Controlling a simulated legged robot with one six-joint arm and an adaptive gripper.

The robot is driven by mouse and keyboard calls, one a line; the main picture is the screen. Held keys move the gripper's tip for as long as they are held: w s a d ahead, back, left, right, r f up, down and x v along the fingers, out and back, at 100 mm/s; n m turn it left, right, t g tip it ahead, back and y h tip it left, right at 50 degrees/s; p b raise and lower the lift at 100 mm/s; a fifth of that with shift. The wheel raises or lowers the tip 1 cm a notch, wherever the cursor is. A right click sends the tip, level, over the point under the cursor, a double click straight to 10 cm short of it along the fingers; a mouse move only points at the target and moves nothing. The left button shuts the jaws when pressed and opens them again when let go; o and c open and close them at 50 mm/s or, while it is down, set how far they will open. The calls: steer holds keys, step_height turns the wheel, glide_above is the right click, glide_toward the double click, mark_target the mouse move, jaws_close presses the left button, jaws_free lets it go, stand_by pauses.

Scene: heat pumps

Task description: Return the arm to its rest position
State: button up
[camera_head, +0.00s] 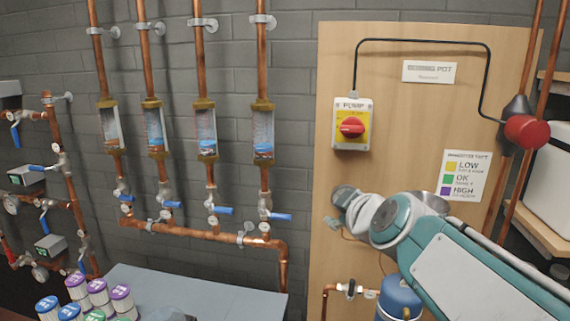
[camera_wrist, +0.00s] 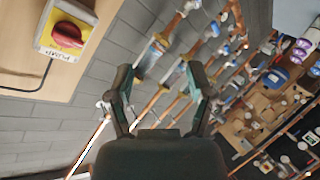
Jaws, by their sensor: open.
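My arm, teal and grey, reaches in from the lower right in the head view, in front of the wooden board (camera_head: 415,130). My gripper (camera_wrist: 160,85) shows in the wrist view with its two dark fingers spread apart and nothing between them.
Copper pipes with flow gauges (camera_head: 206,132) and blue-handled valves (camera_head: 280,217) run along the grey brick wall. A blue tank (camera_head: 399,296) stands below my arm. Several capped bottles (camera_head: 121,298) stand near a grey table (camera_head: 230,300). A red float (camera_head: 526,131) hangs at the right.

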steer(key=s+d+f+m+g+h, duration=0.1)
steer(key=s+f+m+g, duration=0.3)
steer(key=s+f, duration=0.4)
steer(key=s+d+f+m+g+h, duration=0.1)
steer(key=s+d+f+m+g, duration=0.2)
steer(key=s+f+m, duration=0.4)
steer(key=s+d+f, duration=0.1)
steer(key=s+f, duration=0.1)
steer(key=s, duration=0.5)
steer(key=shift+d+g+h, duration=0.2)
steer(key=shift+g+h, duration=0.2)
steer(key=shift+w, duration=0.1)
